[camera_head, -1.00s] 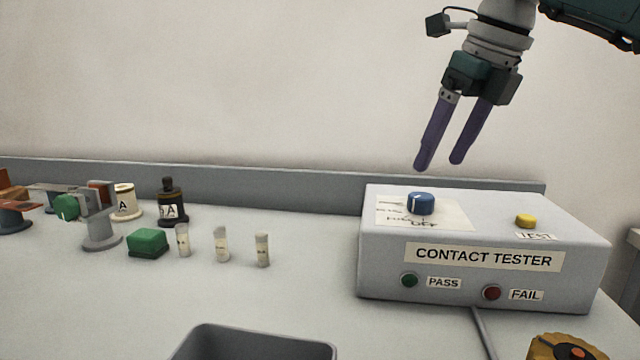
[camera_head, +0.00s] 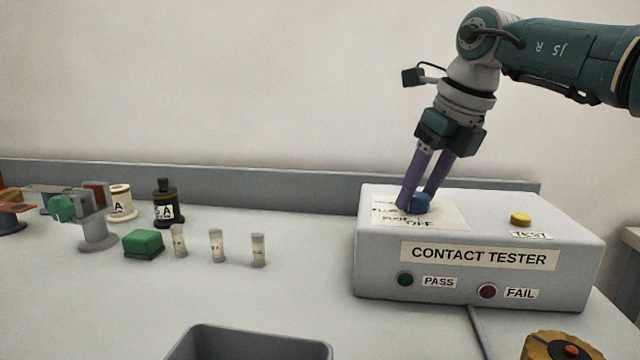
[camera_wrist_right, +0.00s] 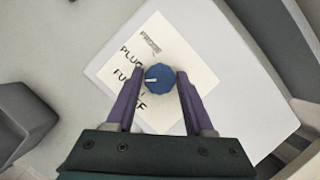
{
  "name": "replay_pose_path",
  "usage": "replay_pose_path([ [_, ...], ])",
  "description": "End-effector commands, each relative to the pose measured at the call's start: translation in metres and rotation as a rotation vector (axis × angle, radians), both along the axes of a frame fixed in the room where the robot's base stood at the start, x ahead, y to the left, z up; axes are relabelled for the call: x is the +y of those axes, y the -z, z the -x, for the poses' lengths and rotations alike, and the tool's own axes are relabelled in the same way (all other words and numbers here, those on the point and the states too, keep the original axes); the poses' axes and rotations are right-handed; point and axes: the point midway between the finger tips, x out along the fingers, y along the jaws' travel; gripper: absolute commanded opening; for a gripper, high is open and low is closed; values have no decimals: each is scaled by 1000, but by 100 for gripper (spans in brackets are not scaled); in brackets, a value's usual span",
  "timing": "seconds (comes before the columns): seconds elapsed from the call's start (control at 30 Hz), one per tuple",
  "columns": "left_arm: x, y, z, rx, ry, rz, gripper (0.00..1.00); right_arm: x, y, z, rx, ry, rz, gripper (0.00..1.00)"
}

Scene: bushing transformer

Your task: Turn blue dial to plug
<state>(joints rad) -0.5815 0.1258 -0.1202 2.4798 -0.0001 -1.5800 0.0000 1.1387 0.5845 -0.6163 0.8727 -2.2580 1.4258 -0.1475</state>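The blue dial (camera_head: 421,203) sits on top of the grey contact tester (camera_head: 380,270), partly hidden by my right gripper. My right gripper (camera_head: 415,202) points down with one purple finger on each side of the dial. In the right wrist view, the dial (camera_wrist_right: 159,78) fills the gap between the fingertips, which appear to touch its sides. Its white mark points left, roughly toward the label starting "FU", below "PLUG" on the white label sheet (camera_wrist_right: 183,58). The fingers partly cover the lettering. My left gripper is not in view.
A yellow button (camera_head: 521,219) is on the tester's right, with green and red lamps on its front. A green block (camera_head: 142,244), several small vials and bottles stand left. A grey bin (camera_head: 245,335) is at the front. The table between bin and tester is clear.

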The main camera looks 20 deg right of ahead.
Motion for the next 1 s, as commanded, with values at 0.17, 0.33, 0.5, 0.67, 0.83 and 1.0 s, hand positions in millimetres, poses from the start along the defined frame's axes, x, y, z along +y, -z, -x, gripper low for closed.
replay_pose_path([
  [0.17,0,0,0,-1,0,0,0,0,0,0,0,0,0,32],
  [0.33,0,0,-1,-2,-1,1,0,0,0,0,0,0,0,12],
  [0.5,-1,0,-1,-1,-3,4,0,0,0,0,0,0,0,0],
  [0.67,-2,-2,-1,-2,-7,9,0,0,-1,0,0,5,0,0],
  [0.83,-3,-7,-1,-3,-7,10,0,0,-2,0,-1,48,1,0],
  [1.0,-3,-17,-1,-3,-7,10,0,0,-3,0,1,142,2,0],
])
